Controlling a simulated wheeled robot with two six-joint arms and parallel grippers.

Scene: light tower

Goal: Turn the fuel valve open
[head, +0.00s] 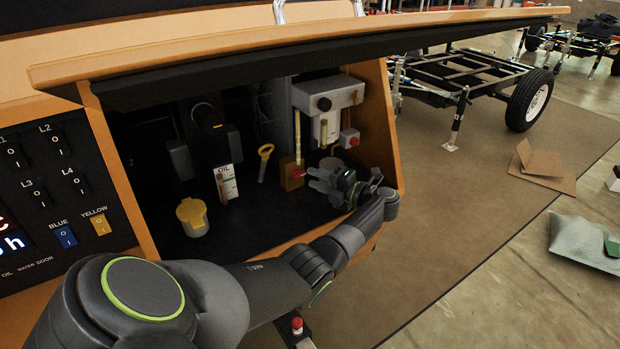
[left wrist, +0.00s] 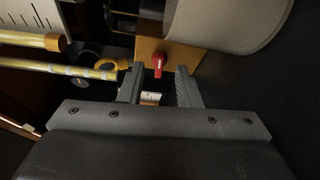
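The fuel valve is a brass-coloured block (head: 291,172) with a small red handle (head: 298,174), low inside the open cabinet. In the left wrist view the red handle (left wrist: 158,64) stands out from the orange-brown block (left wrist: 183,53). My left gripper (head: 313,178) is inside the cabinet, just right of the valve, with its fingers towards it. In the left wrist view its two fingers (left wrist: 159,76) are apart, and the red handle shows between their tips. Whether the fingers touch it I cannot tell. My right gripper is not in view.
An oil container (head: 226,183), a yellow cap (head: 192,214) and a yellow dipstick loop (head: 265,152) are left of the valve. A grey box with a red button (head: 349,138) is above right. The raised cabinet door (head: 300,50) overhangs the opening.

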